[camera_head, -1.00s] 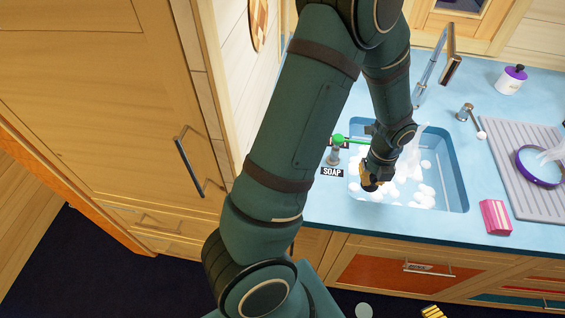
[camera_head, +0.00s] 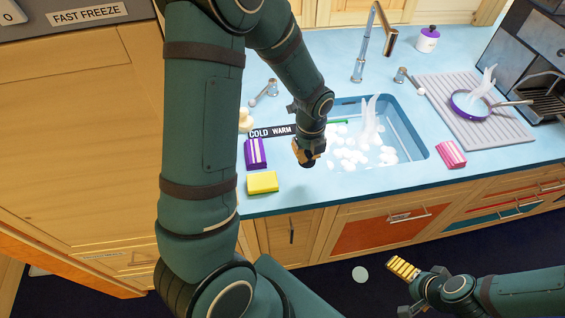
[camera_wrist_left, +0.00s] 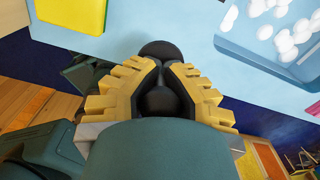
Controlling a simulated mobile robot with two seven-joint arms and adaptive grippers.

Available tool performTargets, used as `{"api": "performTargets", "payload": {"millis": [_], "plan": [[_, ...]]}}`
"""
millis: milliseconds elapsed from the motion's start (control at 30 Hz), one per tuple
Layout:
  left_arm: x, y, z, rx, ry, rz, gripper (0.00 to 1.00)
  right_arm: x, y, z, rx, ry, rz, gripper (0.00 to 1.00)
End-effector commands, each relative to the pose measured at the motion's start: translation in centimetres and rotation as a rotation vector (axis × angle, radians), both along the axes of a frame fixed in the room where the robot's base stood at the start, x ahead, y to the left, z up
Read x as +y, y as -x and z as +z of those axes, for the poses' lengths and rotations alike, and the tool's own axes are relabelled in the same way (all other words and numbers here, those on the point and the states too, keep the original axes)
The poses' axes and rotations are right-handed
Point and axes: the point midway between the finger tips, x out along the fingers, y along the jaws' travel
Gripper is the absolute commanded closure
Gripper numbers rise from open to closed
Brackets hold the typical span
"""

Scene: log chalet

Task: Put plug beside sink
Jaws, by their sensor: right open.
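My left gripper (camera_head: 308,158) is shut on the black plug (camera_wrist_left: 160,48), whose round dark end shows past the yellow fingertips in the left wrist view. In the head view the gripper is at the left rim of the blue sink (camera_head: 420,150), over the pale blue counter. The exact height of the plug above the counter is hard to tell. The sink holds white suds and a clear splash of water. My right gripper (camera_head: 403,270) is open and empty, low in front of the cabinets.
A yellow sponge (camera_head: 262,182) and a purple-and-white box (camera_head: 255,153) sit on the counter left of the gripper. A pink sponge (camera_head: 451,154) lies right of the sink. A drying rack (camera_head: 510,135) holds a purple pan (camera_head: 470,104). A faucet (camera_head: 360,62) stands behind.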

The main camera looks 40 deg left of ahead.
Motion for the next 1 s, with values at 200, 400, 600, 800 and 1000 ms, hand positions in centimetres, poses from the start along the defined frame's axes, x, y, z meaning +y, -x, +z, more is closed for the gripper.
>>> {"api": "performTargets", "payload": {"millis": [200, 400, 600, 800, 1000], "plan": [[-0.1, 0.1, -3.9, 0.005, -0.001, -0.002, 1.00, 0.0, 0.0, -0.3, -0.001, 0.001, 0.000, 0.00], [0.0, 0.1, -5.6, 0.004, 0.000, 0.000, 1.00, 0.0, 0.0, -0.4, -0.001, 0.001, 0.000, 0.00], [0.0, 0.1, -8.4, 0.005, -0.001, -0.001, 1.00, 0.0, 0.0, -0.6, 0.000, 0.001, 0.000, 0.00], [0.0, 0.0, -9.1, 0.001, 0.000, 0.000, 1.00, 0.0, 0.0, -0.6, 0.000, 0.001, 0.000, 0.00], [0.0, 0.0, -9.1, 0.001, 0.000, 0.000, 1.00, 0.0, 0.0, -0.7, 0.000, 0.001, 0.000, 0.00]]}}
